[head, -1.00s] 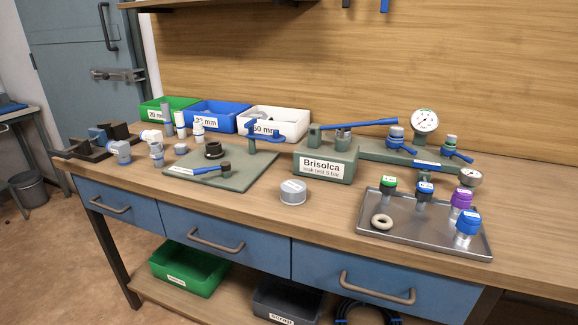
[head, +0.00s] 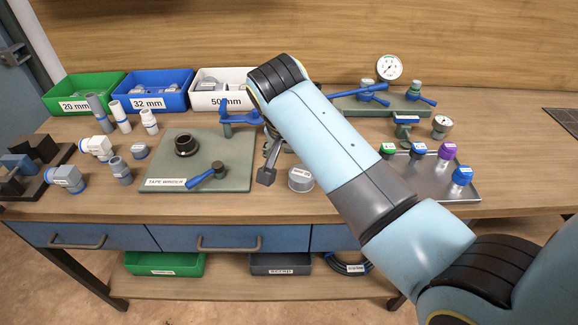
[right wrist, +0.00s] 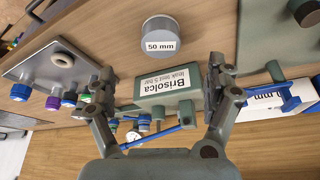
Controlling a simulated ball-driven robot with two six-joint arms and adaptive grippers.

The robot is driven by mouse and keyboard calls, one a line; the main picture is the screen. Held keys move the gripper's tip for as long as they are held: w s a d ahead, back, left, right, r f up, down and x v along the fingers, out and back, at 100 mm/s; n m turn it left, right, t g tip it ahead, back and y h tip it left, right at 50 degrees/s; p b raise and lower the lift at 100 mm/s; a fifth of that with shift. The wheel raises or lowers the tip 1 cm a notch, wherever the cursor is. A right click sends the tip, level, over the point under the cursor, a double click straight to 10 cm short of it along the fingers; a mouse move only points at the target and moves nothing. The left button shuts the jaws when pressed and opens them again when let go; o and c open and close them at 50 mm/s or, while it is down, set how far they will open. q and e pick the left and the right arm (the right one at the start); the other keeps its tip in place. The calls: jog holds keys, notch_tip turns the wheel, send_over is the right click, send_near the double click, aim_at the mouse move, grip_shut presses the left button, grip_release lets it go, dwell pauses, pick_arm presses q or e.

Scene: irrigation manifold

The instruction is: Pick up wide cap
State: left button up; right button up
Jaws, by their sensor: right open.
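The wide cap (head: 300,179) is a short grey cylinder lying on the bench between the tape winder board and the metal tray. In the right wrist view the cap (right wrist: 160,38) shows a white "50 mm" label and lies just beyond the fingertips, roughly centred between them. My right gripper (right wrist: 160,75) is open and empty. In the head view, my right arm reaches across the bench from the lower right. One finger of the gripper (head: 268,172) shows just left of the cap, apart from it; the rest is hidden behind the arm. My left gripper is not in view.
The green tape winder board (head: 225,178) is left of the cap. The metal tray (head: 465,189) with several coloured-top fittings is to the right. Green, blue and white bins (head: 225,100) stand behind.

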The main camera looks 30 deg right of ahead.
aim_at(302, 173)
jog(key=x, duration=0.4)
jog(key=shift+w+d+f, duration=0.1)
jog(key=shift+d+f, duration=0.15)
jog(key=shift+f, duration=0.05)
jog(key=shift+w+d+f, duration=0.1)
jog(key=shift+w+f, duration=0.15)
jog(key=shift+f, duration=0.35)
jog(key=x, duration=0.4)
jog(key=shift+w+d+f, duration=0.1)
jog(key=shift+d+f, duration=0.05)
jog(key=c, duration=1.3)
jog(key=shift+o, duration=0.2)
